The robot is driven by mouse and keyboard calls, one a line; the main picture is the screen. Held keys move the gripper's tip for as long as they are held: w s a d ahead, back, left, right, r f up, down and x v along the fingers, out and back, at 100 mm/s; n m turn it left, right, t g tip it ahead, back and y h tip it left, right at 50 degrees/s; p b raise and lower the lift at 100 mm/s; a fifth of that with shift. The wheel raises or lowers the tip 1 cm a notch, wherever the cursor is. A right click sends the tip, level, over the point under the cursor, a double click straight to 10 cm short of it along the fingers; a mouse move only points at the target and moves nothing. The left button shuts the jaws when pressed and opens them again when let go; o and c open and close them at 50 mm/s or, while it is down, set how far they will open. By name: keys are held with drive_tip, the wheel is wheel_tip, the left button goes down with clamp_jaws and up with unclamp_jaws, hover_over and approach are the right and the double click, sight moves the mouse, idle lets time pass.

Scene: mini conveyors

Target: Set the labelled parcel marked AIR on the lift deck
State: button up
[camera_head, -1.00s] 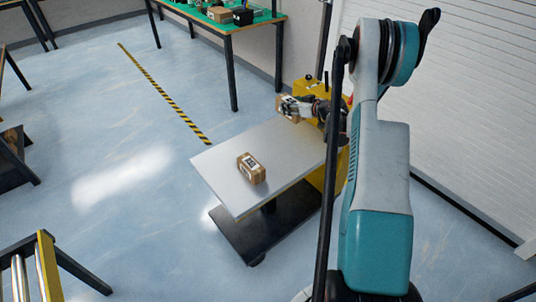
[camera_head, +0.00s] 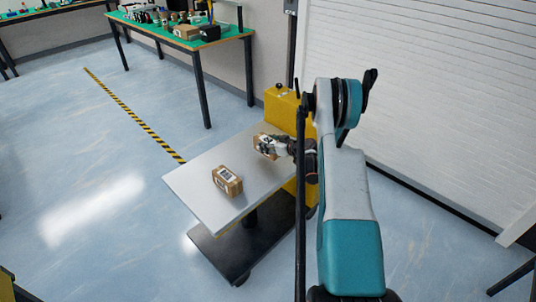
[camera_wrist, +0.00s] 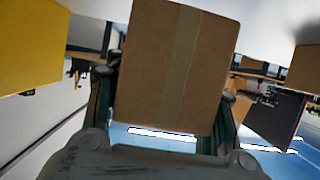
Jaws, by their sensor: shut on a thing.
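The lift deck (camera_head: 203,197) is a flat grey plate on a dark base. My gripper (camera_head: 276,147) is shut on a brown cardboard parcel (camera_head: 264,144) with a black and white label, over the far right part of the deck. In the wrist view the held parcel (camera_wrist: 178,65) sits between both fingers, its plain taped side facing the camera. The label is too small to read as AIR. Whether the parcel touches the deck I cannot tell. A second labelled parcel (camera_head: 227,181) rests on the deck, nearer and to the left, apart from the held one.
The lift's yellow housing (camera_head: 283,110) stands at the deck's far right. A green-topped table (camera_head: 220,35) with several items stands behind. A white shutter wall (camera_head: 430,90) is on the right. A yellow-black floor strip (camera_head: 135,115) runs on the left. The deck's near left is bare.

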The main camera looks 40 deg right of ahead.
drive_tip(key=shift+f+b, duration=0.75)
drive_tip(key=shift+f, duration=1.35)
drive_tip(key=shift+f, duration=0.15)
drive_tip(key=o, duration=1.3)
drive_tip(key=shift+s+r, duration=0.35)
drive_tip(key=p+v, duration=0.3)
drive_tip(key=v, duration=0.8)
